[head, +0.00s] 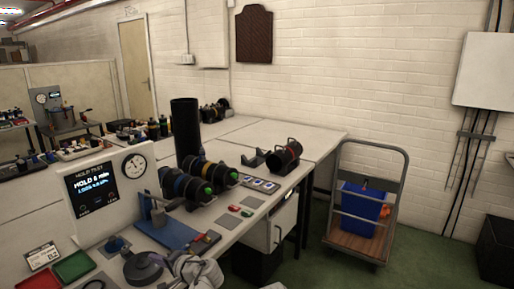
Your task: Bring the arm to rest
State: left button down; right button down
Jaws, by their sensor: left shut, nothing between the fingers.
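My left gripper (183,263) is low in the head view, over the near edge of the bench (232,217). It is shut and holds nothing. A round dark grey fixture (142,270) is just left of it. Two dark cylinders with green ends, a nearer one (186,188) and a farther one (214,171), lie on the bench beyond it. Another black cylinder (284,157) with a handle lies at the bench's far right, well apart from the gripper. My right gripper is not in view.
A hold test panel (101,194) with a dial stands at left, near a red tray (37,281) and a green tray (73,266). A blue clamp-like stand (166,231) is just beyond the gripper. A tall black tube (185,130) rises behind. A trolley (358,243) stands right.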

pick_arm(q)
jog(key=s+d+f+g+h, duration=0.4)
jog(key=s+d+f+h, duration=0.2)
jog(key=s+d+f, duration=0.45)
jog(key=s+d+f+g+h, duration=0.45)
jog(key=s+d, duration=0.25)
jog(key=d, duration=0.6)
notch_tip(320, 180, up, 12)
jog(key=p, duration=1.2)
jog(key=shift+s+d+n+t+h, duration=0.15)
jog(key=shift+s+n+t+h, duration=0.2)
jog(key=shift+s+n+h, duration=0.1)
jog(key=shift+f, duration=0.1)
dwell(2.6)
